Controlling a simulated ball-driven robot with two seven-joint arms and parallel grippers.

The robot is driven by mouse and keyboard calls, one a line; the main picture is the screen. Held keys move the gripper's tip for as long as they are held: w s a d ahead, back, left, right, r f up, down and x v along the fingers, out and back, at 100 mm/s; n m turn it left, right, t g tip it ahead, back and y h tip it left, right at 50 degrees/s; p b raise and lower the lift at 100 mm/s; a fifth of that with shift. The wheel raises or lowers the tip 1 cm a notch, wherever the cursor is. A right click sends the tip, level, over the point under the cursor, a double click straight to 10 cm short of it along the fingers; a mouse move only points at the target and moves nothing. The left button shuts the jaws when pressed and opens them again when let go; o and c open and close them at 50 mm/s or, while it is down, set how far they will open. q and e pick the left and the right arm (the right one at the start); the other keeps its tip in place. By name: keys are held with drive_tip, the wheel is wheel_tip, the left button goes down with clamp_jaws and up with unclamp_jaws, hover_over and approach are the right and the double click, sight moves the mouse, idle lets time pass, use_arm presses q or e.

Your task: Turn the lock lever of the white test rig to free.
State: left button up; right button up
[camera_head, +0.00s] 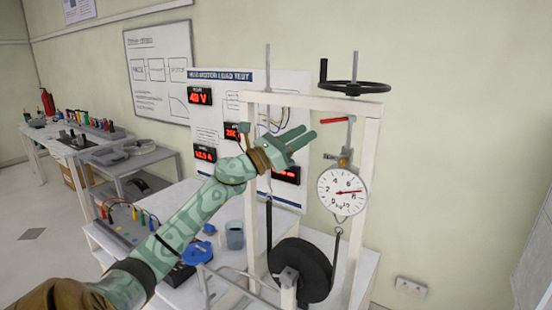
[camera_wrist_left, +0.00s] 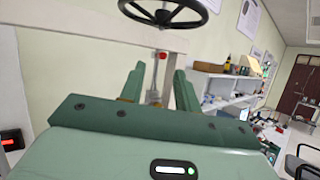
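The white test rig (camera_head: 371,140) stands in front of a wall, with a black handwheel (camera_head: 362,87) on its top beam. The lock lever (camera_head: 333,120) has a red handle that sticks out to the left, roughly level, just under the beam. In the left wrist view the lever's red end (camera_wrist_left: 162,56) shows beyond and between the fingertips. My left gripper (camera_head: 309,131) is open and empty, a little left of the lever, and appears apart from it. Its two fingers also show spread in the left wrist view (camera_wrist_left: 160,69). My right gripper is in neither view.
A round dial gauge (camera_head: 342,190) hangs below the lever, above a black wheel (camera_head: 303,272) with a belt. A panel with red displays (camera_head: 200,96) stands behind. A blue-lidded item (camera_head: 197,252) and a grey cup (camera_head: 234,236) sit on the bench. Shelves (camera_wrist_left: 222,83) stand farther off.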

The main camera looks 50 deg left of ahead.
use_arm(q)
drive_tip(key=b+v, duration=0.2)
drive_tip(key=v, duration=0.7)
